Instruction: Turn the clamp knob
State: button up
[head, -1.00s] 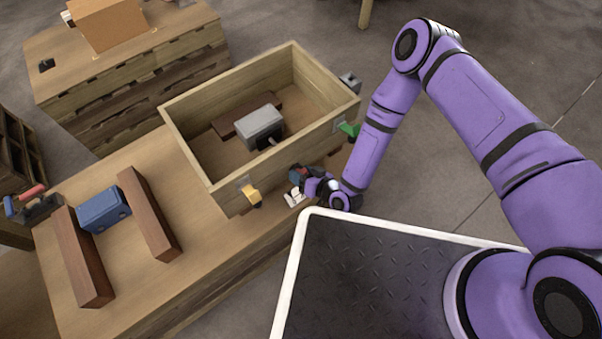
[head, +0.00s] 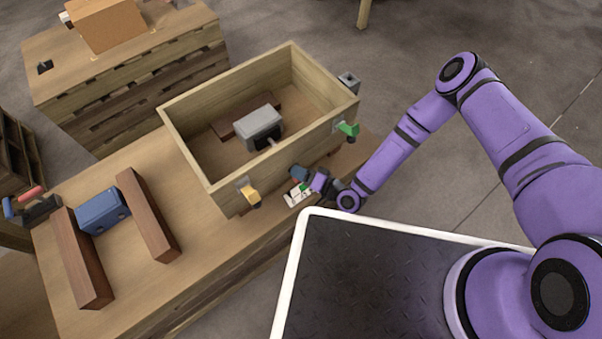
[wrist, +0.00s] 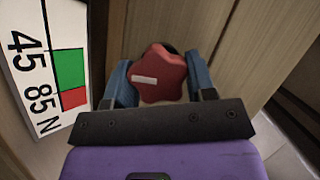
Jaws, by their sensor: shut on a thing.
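The clamp knob (wrist: 165,72) is red and lobed, with a short white bar on its face, in the middle of the wrist view. My gripper (wrist: 160,84) is shut on it, with a blue finger on each side of the knob. In the head view my gripper (head: 302,176) is low against the front wall of the wooden box (head: 198,162), where it hides the knob. A white label card (wrist: 45,65) with green and red patches and the marks 45, 85 and N is left of the knob. It also shows below my gripper in the head view (head: 292,199).
A grey device (head: 262,122) sits inside the box. A yellow clamp (head: 249,193) and a green clamp (head: 348,129) flank my gripper. A blue block (head: 102,211) stands between brown rails at left. Open floor lies right of the box.

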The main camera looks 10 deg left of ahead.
dwell(0.4)
jog(key=o, duration=0.9)
jog(key=shift+d, duration=0.1)
jog(key=v, duration=1)
jog(key=shift+s+d, duration=0.1)
jog(key=shift+d, duration=0.25)
